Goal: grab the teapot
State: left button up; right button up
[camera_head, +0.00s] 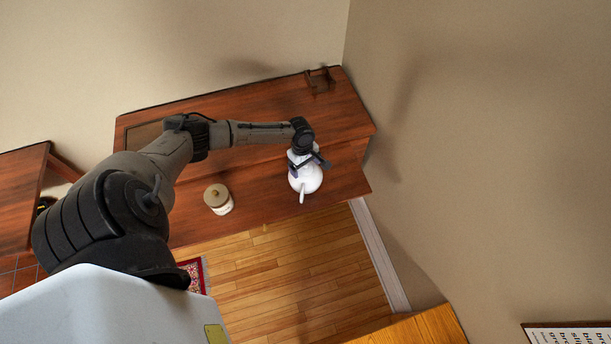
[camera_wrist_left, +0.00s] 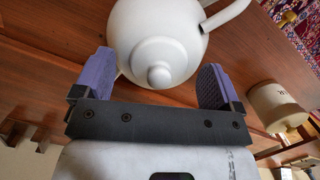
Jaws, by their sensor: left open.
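The white teapot (camera_head: 306,181) stands on the wooden table near its right front edge. Its spout points toward the front in the head view. My left gripper (camera_head: 308,162) is at the teapot's back side in the head view and is open. In the left wrist view the teapot (camera_wrist_left: 158,38) shows its round lid and knob. The two purple fingers of the left gripper (camera_wrist_left: 155,82) are spread on either side of the lid area. I cannot tell whether either finger touches the teapot. My right gripper is not in view.
A cream jar with a tan lid (camera_head: 217,198) stands left of the teapot; it also shows in the left wrist view (camera_wrist_left: 276,107). A small dark brown object (camera_head: 319,81) sits at the table's (camera_head: 250,185) back right. Walls rise behind and to the right.

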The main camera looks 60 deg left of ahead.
pick_arm(q)
jog(key=shift+c, duration=0.2)
grip_shut()
dwell(0.6)
